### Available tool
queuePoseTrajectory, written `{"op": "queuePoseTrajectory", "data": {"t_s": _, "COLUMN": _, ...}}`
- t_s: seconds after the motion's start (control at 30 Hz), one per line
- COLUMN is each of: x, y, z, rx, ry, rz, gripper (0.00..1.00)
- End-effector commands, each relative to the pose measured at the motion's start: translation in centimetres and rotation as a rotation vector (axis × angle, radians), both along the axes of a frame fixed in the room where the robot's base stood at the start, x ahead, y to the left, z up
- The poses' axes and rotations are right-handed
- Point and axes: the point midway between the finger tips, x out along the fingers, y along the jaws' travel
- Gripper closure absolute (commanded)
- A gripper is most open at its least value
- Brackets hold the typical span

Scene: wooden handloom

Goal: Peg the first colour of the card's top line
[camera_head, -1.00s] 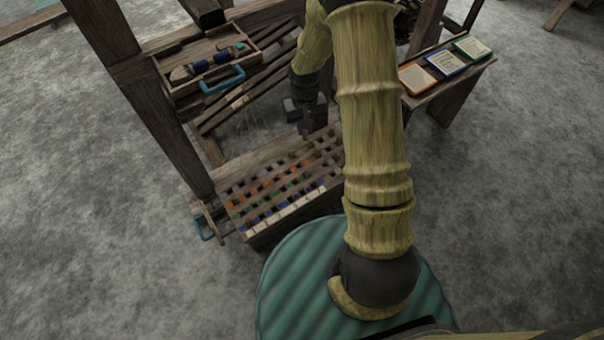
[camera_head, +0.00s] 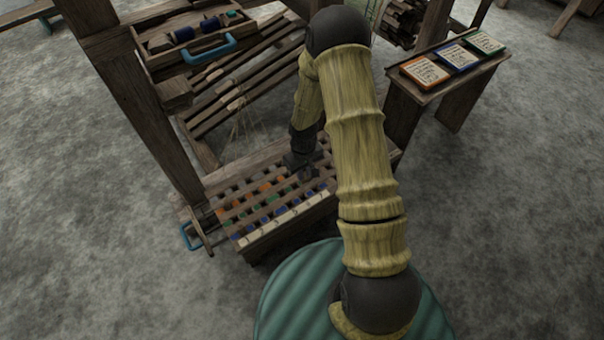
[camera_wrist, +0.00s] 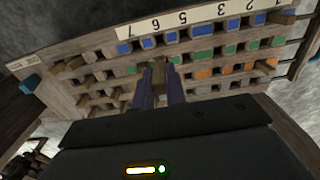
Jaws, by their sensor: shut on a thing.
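The wooden peg board (camera_head: 222,213) has rows of square holes marked blue, green and orange, and a pale number strip (camera_head: 285,219) along its near edge. The wrist view shows this strip (camera_wrist: 205,22) upside down, with the colour squares below it. My gripper (camera_head: 306,172) is low over the right part of the board. In the wrist view its fingers (camera_wrist: 160,88) are shut on a small wooden peg (camera_wrist: 159,70), near the columns marked 6 and 5. I cannot tell whether the peg's tip is in a hole. Three cards, orange (camera_head: 425,72), blue (camera_head: 458,57) and green (camera_head: 485,42), lie on a side shelf; their writing is too small to read.
Wooden loom posts (camera_head: 150,110) rise left of the board. A tray (camera_head: 170,45) with a blue handle and spools sits above it. Another blue handle (camera_head: 190,237) is at the board's left. A teal round surface (camera_head: 300,290) lies in front.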

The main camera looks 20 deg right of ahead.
Motion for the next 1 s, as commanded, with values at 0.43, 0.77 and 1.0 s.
{"op": "queuePoseTrajectory", "data": {"t_s": 0.43, "x": 0.0, "y": -0.3, "z": -2.7, "rx": 0.000, "ry": 0.001, "rz": -0.007, "gripper": 1.00}}
{"op": "queuePoseTrajectory", "data": {"t_s": 0.77, "x": 0.0, "y": 0.1, "z": -7.2, "rx": 0.000, "ry": 0.001, "rz": 0.002, "gripper": 1.00}}
{"op": "queuePoseTrajectory", "data": {"t_s": 1.0, "x": 0.0, "y": 0.2, "z": -8.5, "rx": 0.000, "ry": 0.001, "rz": 0.001, "gripper": 1.00}}
